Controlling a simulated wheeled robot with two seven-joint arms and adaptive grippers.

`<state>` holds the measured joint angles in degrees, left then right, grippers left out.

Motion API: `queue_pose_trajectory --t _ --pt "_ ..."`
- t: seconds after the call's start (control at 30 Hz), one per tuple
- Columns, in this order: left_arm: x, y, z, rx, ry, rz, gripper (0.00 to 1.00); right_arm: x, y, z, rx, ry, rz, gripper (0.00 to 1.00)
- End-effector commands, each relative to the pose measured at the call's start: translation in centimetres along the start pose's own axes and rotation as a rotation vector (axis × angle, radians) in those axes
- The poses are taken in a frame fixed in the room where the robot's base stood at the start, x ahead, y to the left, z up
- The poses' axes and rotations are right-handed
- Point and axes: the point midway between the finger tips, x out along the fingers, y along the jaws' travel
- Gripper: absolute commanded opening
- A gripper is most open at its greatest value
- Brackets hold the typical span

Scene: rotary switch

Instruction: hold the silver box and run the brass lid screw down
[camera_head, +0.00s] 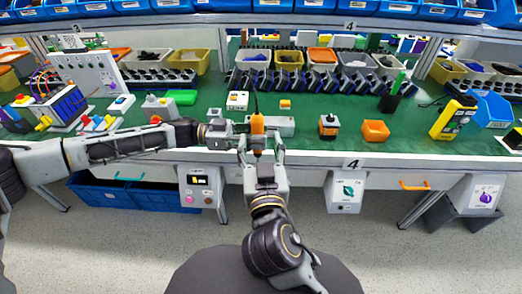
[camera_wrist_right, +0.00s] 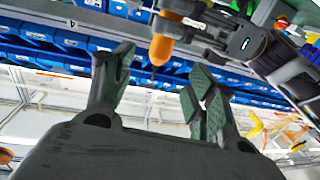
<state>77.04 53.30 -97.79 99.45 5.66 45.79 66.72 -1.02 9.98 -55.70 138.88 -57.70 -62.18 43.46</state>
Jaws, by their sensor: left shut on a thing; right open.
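The silver box (camera_head: 284,126) lies on the green bench top, partly hidden behind an orange power driver (camera_head: 257,124) hanging upright on a dark cord. I cannot make out the brass lid screw.
A white labelled box (camera_head: 237,101) and a small orange block (camera_head: 285,104) lie behind. An orange-black device (camera_head: 328,127) and an orange bin (camera_head: 375,131) stand to the right. Control boxes (camera_head: 201,188) hang under the front edge.

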Motion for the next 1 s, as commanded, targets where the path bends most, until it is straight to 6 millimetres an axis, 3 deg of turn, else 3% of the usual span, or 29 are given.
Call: queue_pose_trajectory --t 1.0 --pt "0.0 0.0 -0.1 0.001 0.002 0.000 0.00 8.9 0.0 0.0 -0.001 0.001 0.001 0.57"
